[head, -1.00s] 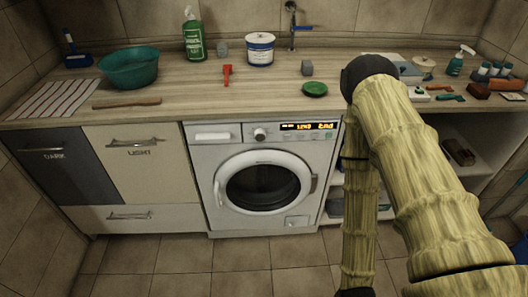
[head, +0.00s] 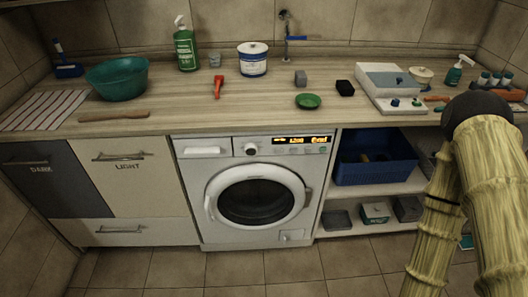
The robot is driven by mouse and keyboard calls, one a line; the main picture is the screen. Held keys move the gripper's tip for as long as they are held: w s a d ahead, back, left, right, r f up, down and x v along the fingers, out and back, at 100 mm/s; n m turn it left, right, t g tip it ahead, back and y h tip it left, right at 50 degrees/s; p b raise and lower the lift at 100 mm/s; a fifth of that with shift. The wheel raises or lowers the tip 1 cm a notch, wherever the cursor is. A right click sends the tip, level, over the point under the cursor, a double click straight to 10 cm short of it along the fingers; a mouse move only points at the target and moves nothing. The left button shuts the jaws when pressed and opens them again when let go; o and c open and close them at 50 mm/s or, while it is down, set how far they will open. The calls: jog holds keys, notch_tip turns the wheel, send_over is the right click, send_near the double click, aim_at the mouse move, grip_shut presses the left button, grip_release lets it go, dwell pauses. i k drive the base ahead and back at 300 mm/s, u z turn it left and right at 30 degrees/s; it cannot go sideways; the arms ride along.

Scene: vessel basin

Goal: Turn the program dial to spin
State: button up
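The program dial (head: 251,149) is a small round knob on the upper front panel of the white washing machine (head: 190,182). It sits between the drawer front (head: 203,150) and the lit display (head: 301,140). The dial is too small for me to read its pointer or any program marks. The display glows orange; its characters are hard to read. The round door (head: 258,200) is closed. My arm is at the right of the head view, well away from the dial, and my gripper is out of the picture.
The wooden counter (head: 240,112) carries a teal bowl (head: 118,78), a green spray bottle (head: 186,45), a white tub (head: 252,58) and a green dish (head: 308,101). A blue basket (head: 374,158) stands on the shelf right of the machine. The floor before the machine is clear.

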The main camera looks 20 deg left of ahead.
aim_at(250, 148)
jog(key=i, duration=0.35)
jog(key=z, duration=1.95)
jog(key=k, duration=0.95)
jog(key=u, duration=2.05)
